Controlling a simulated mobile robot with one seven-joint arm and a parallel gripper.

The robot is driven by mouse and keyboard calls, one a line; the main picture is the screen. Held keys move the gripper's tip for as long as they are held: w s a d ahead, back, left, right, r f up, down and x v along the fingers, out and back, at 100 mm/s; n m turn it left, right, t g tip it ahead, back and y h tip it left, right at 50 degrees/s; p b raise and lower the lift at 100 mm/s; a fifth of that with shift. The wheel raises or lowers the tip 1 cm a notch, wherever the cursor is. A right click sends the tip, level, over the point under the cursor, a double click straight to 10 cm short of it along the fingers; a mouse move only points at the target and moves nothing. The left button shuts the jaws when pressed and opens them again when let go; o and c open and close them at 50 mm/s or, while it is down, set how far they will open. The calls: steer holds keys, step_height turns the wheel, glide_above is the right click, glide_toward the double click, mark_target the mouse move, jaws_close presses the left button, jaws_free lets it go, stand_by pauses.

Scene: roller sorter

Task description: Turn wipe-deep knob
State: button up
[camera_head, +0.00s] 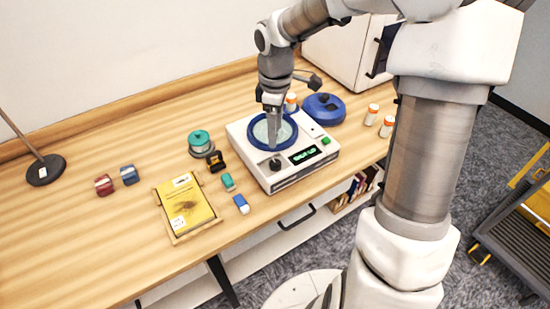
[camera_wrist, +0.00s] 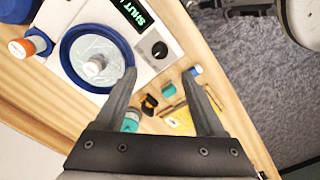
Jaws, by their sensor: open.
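A white machine (camera_head: 250,145) with a blue-rimmed round bowl (camera_head: 252,143) stands on the wooden counter. A black knob (camera_head: 275,163) sits on its front face beside a lit green display (camera_head: 305,154). The knob (camera_wrist: 159,50) also shows in the wrist view, beyond the fingertips and to the right of the bowl (camera_wrist: 66,62). No label on the knob can be read. My gripper (camera_head: 272,143) points down over the machine, above and just behind the knob; in the wrist view (camera_wrist: 160,74) its fingers are spread and empty.
A green button (camera_head: 326,140) is on the machine's right. A blue round lid-like object (camera_head: 323,107) and orange-capped bottles (camera_head: 372,114) stand behind and right. A yellow booklet on a wooden tray (camera_head: 185,205) and several small blocks lie left. The counter's front edge is close.

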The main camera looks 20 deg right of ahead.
mark_target(276, 163)
step_height(276, 163, down, 12)
steer(key=shift+r+b, duration=0.25)
steer(key=shift+b, duration=0.3)
jaws_close()
